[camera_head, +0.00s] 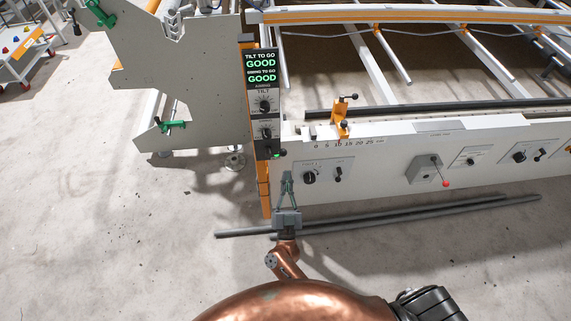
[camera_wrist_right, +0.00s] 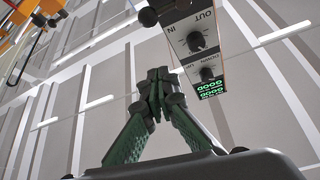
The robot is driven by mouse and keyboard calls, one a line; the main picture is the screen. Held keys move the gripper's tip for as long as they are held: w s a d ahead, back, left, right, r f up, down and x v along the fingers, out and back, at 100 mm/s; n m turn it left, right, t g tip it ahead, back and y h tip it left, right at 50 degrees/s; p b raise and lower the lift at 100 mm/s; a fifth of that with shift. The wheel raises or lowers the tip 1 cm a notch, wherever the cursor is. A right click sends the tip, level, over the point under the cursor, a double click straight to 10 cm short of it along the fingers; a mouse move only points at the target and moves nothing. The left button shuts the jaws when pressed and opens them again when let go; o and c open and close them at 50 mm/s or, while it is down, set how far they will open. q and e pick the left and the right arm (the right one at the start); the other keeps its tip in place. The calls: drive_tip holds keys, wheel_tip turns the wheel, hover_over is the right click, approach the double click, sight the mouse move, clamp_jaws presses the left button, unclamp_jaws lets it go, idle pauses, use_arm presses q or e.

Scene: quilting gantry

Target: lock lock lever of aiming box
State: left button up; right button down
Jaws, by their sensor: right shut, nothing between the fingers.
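The aiming box (camera_head: 264,103) is a narrow dark unit at the left end of the machine's front panel, with a lit screen reading GOOD on two lines and knobs below. A small black-ended lever (camera_head: 282,153) sticks out at its lower right; I take it for the lock lever. In the wrist view the aiming box (camera_wrist_right: 202,50) hangs at upper right, with a black-ended lever (camera_wrist_right: 148,17) at its near end. My right gripper (camera_head: 287,180) is shut and empty, fingers pointing up, just below the box and apart from the lever. Its closed green fingers (camera_wrist_right: 155,82) fill the wrist view's centre. My left gripper is out of view.
A grey end plate (camera_head: 190,75) stands left. Grey bars (camera_head: 450,209) run low behind my right wrist.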

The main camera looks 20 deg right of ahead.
drive_tip(key=x, duration=1)
drive_tip(key=f, duration=0.1)
drive_tip(key=f+b, duration=0.1)
drive_tip(key=f, duration=0.2)
drive_tip(key=shift+w+a+b, duration=0.3)
drive_tip(key=shift+a, duration=0.05)
